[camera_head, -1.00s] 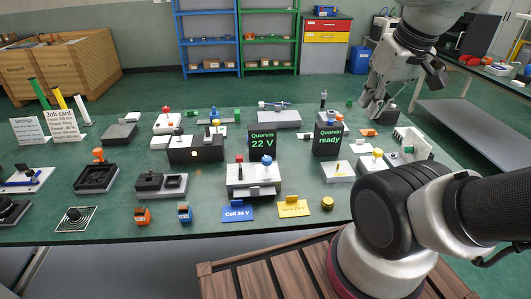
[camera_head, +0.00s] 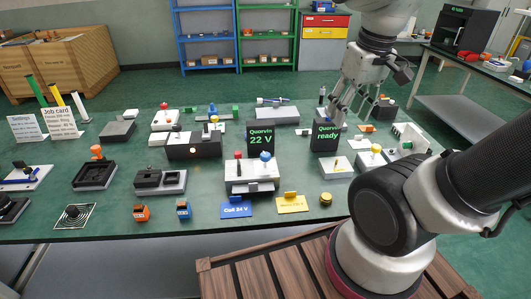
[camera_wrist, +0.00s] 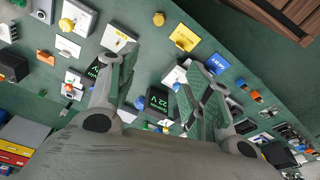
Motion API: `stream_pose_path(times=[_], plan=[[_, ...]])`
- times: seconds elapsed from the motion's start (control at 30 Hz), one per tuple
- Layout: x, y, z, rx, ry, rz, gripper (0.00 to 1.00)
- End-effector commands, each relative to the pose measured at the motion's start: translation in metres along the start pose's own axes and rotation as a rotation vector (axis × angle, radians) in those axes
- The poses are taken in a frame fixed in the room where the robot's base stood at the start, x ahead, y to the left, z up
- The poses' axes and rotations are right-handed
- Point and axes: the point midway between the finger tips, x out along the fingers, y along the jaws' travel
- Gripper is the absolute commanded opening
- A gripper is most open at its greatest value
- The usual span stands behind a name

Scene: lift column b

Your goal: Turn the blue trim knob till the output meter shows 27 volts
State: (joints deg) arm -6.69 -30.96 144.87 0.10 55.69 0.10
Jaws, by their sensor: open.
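The blue trim knob (camera_head: 266,156) stands on top of a light grey unit (camera_head: 252,176) in the middle front of the bench. The output meter (camera_head: 261,137) is a dark block behind it reading "Quarvin 22 V" in green; it also shows upside down in the wrist view (camera_wrist: 158,100). My gripper (camera_head: 346,115) is open and empty, above the back right of the bench, behind and right of the knob and apart from it. In the wrist view its two fingers (camera_wrist: 165,75) are spread wide. I cannot make out the knob clearly there.
A red knob (camera_head: 238,156) stands left of the blue one. A second dark display (camera_head: 327,137) reads "Quarvin ready", close to my gripper. A blue "Coil 24 V" card (camera_head: 236,210) and a yellow card (camera_head: 291,204) stand in front. Several other devices crowd the bench.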

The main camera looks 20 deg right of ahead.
Motion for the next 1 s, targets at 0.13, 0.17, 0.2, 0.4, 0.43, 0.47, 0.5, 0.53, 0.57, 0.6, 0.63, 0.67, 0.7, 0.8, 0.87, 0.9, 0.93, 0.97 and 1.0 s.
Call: stream_pose_path(times=[0.13,0.17,0.2,0.4,0.43,0.47,0.5,0.53,0.57,0.6,0.63,0.67,0.7,0.8,0.87,0.9,0.93,0.97,1.0], plan=[[0.042,-0.026,-0.035,-0.012,-0.157,-0.003,0.51],[0.051,-0.031,-0.043,0.017,-0.18,0.002,0.51],[0.064,-0.039,-0.052,0.068,-0.21,0.012,0.51],[0.14,-0.084,-0.102,0.549,-0.287,0.116,0.51],[0.149,-0.089,-0.109,0.646,-0.283,0.132,0.51],[0.158,-0.094,-0.116,0.744,-0.276,0.147,0.51],[0.167,-0.099,-0.124,0.877,-0.261,0.162,0.51],[0.172,-0.102,-0.131,0.975,-0.247,0.169,0.51],[0.175,-0.103,-0.137,1.072,-0.231,0.171,0.51],[0.175,-0.105,-0.146,1.195,-0.205,0.167,0.51],[0.174,-0.107,-0.153,1.28,-0.187,0.16,0.51],[0.173,-0.108,-0.157,1.356,-0.173,0.156,0.51],[0.173,-0.109,-0.161,1.447,-0.16,0.153,0.51],[0.173,-0.109,-0.165,1.616,-0.14,0.152,0.51],[0.174,-0.11,-0.166,1.676,-0.135,0.154,0.51],[0.174,-0.11,-0.165,1.702,-0.133,0.156,0.51],[0.176,-0.11,-0.165,1.715,-0.133,0.158,0.51],[0.177,-0.109,-0.165,1.723,-0.133,0.159,0.51],[0.181,-0.109,-0.164,1.727,-0.132,0.16,0.51]])
